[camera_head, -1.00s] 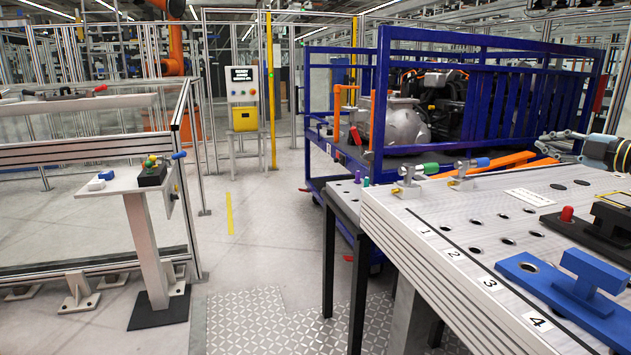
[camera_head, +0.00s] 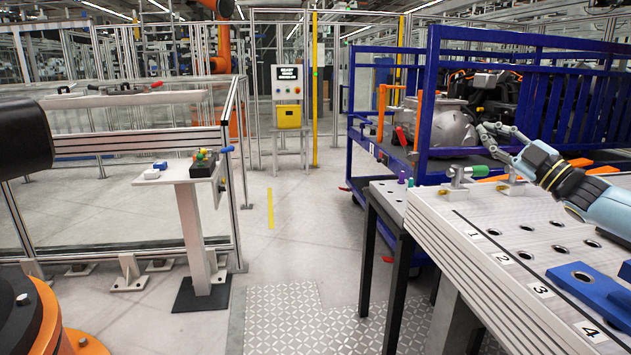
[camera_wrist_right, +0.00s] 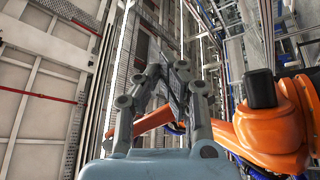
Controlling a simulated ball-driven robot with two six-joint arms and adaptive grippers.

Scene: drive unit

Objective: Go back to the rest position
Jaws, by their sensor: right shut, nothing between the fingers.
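My right gripper (camera_head: 489,140) comes in from the right edge of the head view, on a light blue arm. It is shut and empty, above the far edge of the grey work table (camera_head: 490,270), close to the blue cart in the picture. In the right wrist view, the grey fingers of the right gripper (camera_wrist_right: 163,75) point up, with nothing held between them. My left gripper is not in view.
The blue cart (camera_head: 432,95) with machinery stands behind the table. Green-handled clamps (camera_head: 466,172) and a blue fixture (camera_head: 590,288) sit on the table. A pedestal (camera_head: 188,180) with a control box stands at left. Floor between pedestal and table is clear.

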